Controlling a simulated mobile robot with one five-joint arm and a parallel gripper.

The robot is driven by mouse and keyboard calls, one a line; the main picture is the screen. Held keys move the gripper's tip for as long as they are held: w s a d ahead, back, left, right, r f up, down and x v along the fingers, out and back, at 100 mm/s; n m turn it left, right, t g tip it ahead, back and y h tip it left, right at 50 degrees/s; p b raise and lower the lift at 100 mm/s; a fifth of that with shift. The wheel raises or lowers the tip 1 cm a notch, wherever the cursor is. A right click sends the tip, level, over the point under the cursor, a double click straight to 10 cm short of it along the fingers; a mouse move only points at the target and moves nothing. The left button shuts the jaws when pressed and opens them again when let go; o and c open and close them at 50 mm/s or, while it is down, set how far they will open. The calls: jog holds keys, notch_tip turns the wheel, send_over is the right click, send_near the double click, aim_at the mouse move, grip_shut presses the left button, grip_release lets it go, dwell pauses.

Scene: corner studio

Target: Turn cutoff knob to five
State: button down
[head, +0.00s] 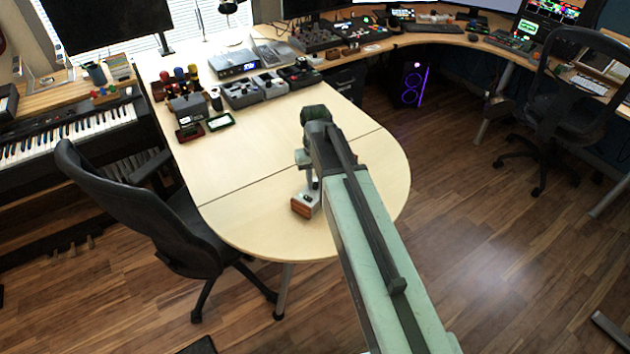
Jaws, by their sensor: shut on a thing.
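A small box with a reddish-brown wooden side (301,208) and a pale top sits on the rounded near end of the light wood table (250,225). My arm reaches over the table from the lower right and bends down at its far end. My gripper (312,188) points down at the top of this box and is shut on the cutoff knob there. The knob itself is hidden by the jaws and too small to make out. Its scale and pointer cannot be read.
A black office chair (130,205) stands close at the table's left edge. Several small devices (255,88) crowd the table's far part. The table around the box is bare. A second chair (560,100) stands at the right.

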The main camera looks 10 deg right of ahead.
aim_at(315, 184)
jog(key=shift+m, duration=1)
jog(key=c, duration=1.3)
grip_release()
jog(key=shift+r, duration=0.1)
notch_tip(315, 184, up, 8)
jog(key=p, duration=0.8)
jog(key=shift+f, duration=0.2)
